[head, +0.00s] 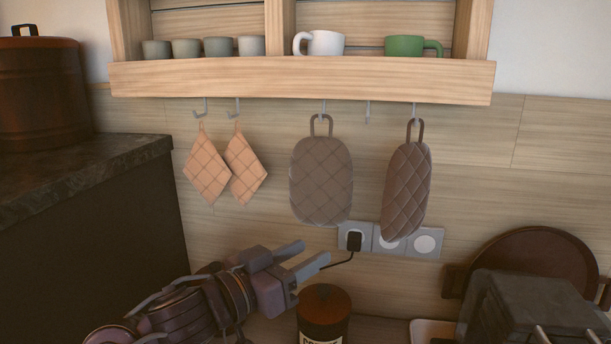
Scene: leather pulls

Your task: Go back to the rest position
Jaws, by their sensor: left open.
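My left gripper (308,257) is at the lower middle of the head view. Its two fingers are apart and point up to the right, with nothing between them. It is below the hanging brown quilted oven mitt (321,181) and apart from it. A second quilted mitt (407,190) hangs to the right. Two orange checked potholders (207,172) (246,168) hang from hooks at the left. My right gripper is not in view.
A wooden shelf (300,80) with several mugs spans the top. Wall sockets (424,242) with a plugged cable are behind the gripper. A dark lidded jar (324,312) stands just below it. A dark counter (80,170) bearing a pot (42,95) is left; a toaster (535,310) is right.

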